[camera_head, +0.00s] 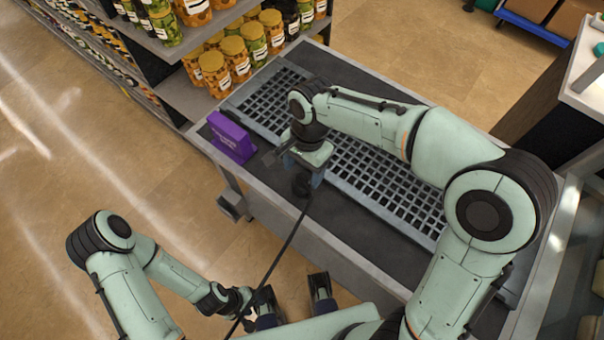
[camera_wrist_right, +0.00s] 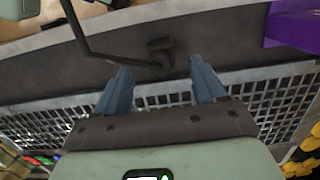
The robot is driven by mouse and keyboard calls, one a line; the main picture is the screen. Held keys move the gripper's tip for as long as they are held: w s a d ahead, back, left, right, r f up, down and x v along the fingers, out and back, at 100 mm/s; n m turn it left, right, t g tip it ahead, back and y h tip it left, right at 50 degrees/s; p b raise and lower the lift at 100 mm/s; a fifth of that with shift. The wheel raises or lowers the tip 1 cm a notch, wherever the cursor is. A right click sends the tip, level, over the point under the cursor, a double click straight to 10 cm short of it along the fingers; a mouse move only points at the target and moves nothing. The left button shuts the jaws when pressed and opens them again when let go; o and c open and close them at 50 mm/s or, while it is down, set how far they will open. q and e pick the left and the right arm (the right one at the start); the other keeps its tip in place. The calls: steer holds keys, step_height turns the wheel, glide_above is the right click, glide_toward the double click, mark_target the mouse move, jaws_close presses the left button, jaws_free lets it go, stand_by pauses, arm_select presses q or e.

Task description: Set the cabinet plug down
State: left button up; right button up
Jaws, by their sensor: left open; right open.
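The black cabinet plug (camera_wrist_right: 160,52) stands on the dark counter top in the right wrist view, with its black cord (camera_wrist_right: 84,43) running off to the upper left. In the head view the plug (camera_head: 301,187) is partly hidden under my right gripper (camera_head: 302,172). My right gripper (camera_wrist_right: 161,76) is open, its blue fingers apart on either side in the picture and the plug just beyond their tips. Contact between plug and fingers is not visible. My left gripper (camera_head: 293,296) is open and empty near the bottom of the head view, by the cord (camera_head: 282,245).
A purple box (camera_head: 232,137) stands on the counter (camera_head: 345,226), left of my right gripper. A grey grid (camera_head: 385,185) runs along the counter's far side. Shelves of jars (camera_head: 235,55) stand behind. Bare counter lies in front of the grid.

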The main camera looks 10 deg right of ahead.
step_height(320, 180, up, 8)
steer(key=p, duration=0.1)
steer(key=shift+w+d, duration=0.25)
steer(key=shift+d, duration=0.15)
